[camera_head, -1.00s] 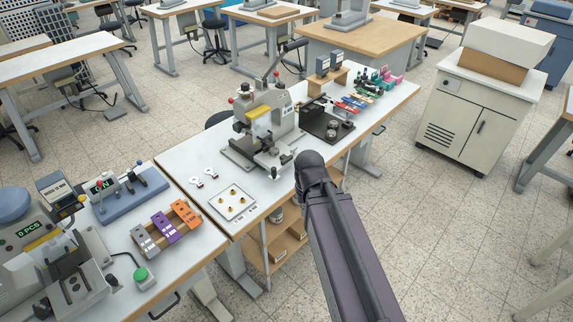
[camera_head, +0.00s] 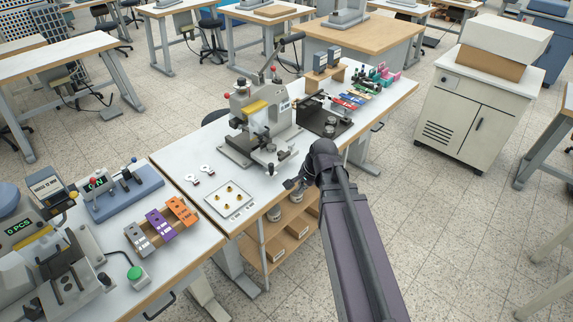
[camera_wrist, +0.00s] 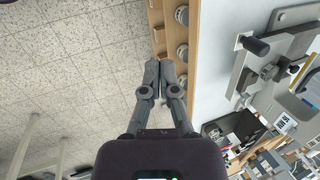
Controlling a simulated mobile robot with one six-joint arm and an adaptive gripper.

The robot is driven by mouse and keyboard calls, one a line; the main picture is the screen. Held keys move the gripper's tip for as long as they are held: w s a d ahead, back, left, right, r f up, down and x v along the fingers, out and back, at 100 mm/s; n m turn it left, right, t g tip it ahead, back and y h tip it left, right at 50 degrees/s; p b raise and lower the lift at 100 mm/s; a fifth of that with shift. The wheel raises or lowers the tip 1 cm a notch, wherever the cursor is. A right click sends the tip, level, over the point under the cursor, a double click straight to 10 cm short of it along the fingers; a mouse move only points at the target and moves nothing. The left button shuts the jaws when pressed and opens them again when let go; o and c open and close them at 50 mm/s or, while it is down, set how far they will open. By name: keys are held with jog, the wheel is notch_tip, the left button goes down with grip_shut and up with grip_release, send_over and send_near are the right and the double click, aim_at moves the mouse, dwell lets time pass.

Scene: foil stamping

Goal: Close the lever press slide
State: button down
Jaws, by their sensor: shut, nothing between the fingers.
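The grey lever press (camera_head: 262,112) stands on the white workbench (camera_head: 215,160), with a red-knobbed lever and a yellow part on its head. Its low slide (camera_head: 256,156) reaches toward the bench's front edge and has a small black knob (camera_head: 271,168). The knob also shows in the wrist view (camera_wrist: 257,46), at the upper right. My gripper (camera_head: 290,184) is near the bench's front edge, to the right of the knob and apart from it. In the wrist view my gripper (camera_wrist: 160,66) has its fingers together and empty, over the shelf edge and floor.
A white plate with several brass pieces (camera_head: 230,199) and two small white-headed pieces (camera_head: 203,170) lie left of the press. A black tray (camera_head: 325,118) stands to its right. Wooden shelf bins (camera_head: 290,243) are below the bench. The floor in front is open.

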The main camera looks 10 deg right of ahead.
aim_at(283, 162)
jog(key=w+d+m+t+y+b, duration=0.2)
jog(key=w+m, duration=0.9)
jog(key=m, duration=0.6)
jog(key=d+t+b, duration=0.1)
jog(key=d+t, duration=0.1)
jog(key=d, duration=0.1)
jog(key=shift+w+d+r+t+b, duration=0.15)
jog(key=shift+w+d+t+b, duration=0.15)
jog(key=shift+w+d+b, duration=0.1)
jog(key=shift+a, duration=0.1)
jog(key=b+x, duration=0.2)
jog(key=x, duration=0.2)
jog(key=r+b+x, duration=0.1)
jog(key=b+x, duration=0.1)
jog(key=x, duration=0.1)
jog(key=w+a+b+x, duration=0.1)
jog(key=b+x, duration=0.2)
jog(key=x, duration=0.1)
jog(key=shift+w+a, duration=0.15)
jog(key=shift+w, duration=0.15)
jog(key=shift+w+a, duration=0.45)
jog(key=shift+w, duration=0.05)
